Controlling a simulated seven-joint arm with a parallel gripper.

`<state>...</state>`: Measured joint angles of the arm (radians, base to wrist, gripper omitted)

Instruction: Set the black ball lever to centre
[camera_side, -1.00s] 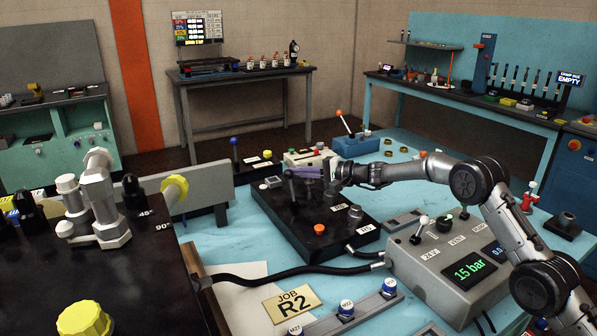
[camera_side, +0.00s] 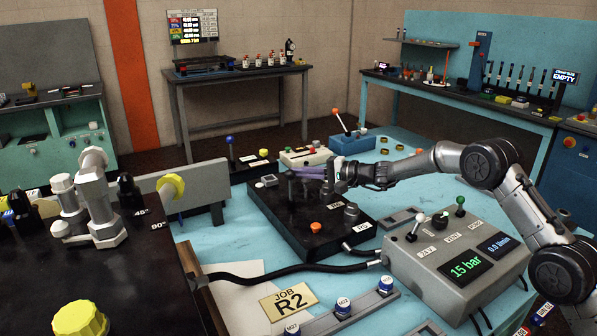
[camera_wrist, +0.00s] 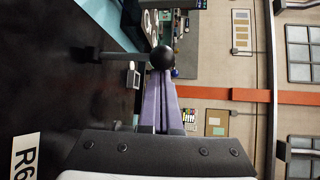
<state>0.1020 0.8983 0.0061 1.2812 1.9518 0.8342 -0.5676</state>
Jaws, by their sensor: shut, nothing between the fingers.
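The black ball lever (camera_side: 291,187) stands nearly upright on the black valve block (camera_side: 268,213) in the side view. In the wrist view its black ball (camera_wrist: 162,57) sits just beyond my fingertips, with the dark stem running left from it. My gripper (camera_side: 294,173) is shut, its purple fingers together and nothing between them. The fingertips are at the ball's side, from the right in the side view. They also show in the wrist view (camera_wrist: 161,74), against or very close to the ball; I cannot tell if they touch.
An orange button (camera_side: 315,227) and dark knobs share the block. A grey control box (camera_side: 455,250) reading 15 bar is at the right. A black hose (camera_side: 270,274) crosses in front.

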